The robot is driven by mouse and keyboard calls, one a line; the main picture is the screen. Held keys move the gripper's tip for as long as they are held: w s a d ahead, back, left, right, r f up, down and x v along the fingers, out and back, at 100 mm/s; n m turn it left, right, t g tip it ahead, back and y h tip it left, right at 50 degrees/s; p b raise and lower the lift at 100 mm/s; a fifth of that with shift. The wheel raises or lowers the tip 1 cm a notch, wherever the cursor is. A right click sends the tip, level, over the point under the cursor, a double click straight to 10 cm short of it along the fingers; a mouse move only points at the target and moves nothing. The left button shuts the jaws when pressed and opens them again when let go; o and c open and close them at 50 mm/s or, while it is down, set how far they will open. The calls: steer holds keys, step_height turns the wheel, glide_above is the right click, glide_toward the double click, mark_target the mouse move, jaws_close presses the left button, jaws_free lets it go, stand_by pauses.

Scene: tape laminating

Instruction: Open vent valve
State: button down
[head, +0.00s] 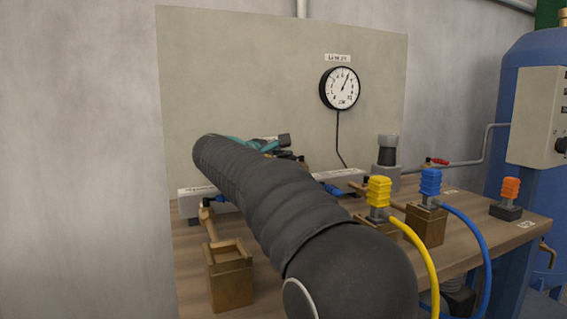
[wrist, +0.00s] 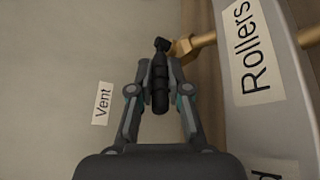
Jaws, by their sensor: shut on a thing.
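The vent valve shows in the wrist view as a black handle (wrist: 160,85) with a dark knob-like end beside a brass pipe fitting (wrist: 188,46). A small "Vent" label (wrist: 102,103) is on the pale panel to its left. My gripper (wrist: 161,62) has its two fingers on either side of the black handle and is shut on it. In the head view my arm hides most of the valve. Only part of my gripper (head: 270,147) shows there, close to the back panel.
A pale manifold bar (head: 342,176) with a "Rollers" label (wrist: 250,55) runs right beside the gripper. A gauge (head: 340,88) hangs on the panel. Yellow (head: 379,191), blue (head: 430,182) and orange (head: 511,188) connectors stand on the bench's right. A wooden holder (head: 229,280) stands front left.

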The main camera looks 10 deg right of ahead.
steer(key=c, duration=1.1)
jaws_free()
steer(key=v, duration=1.2)
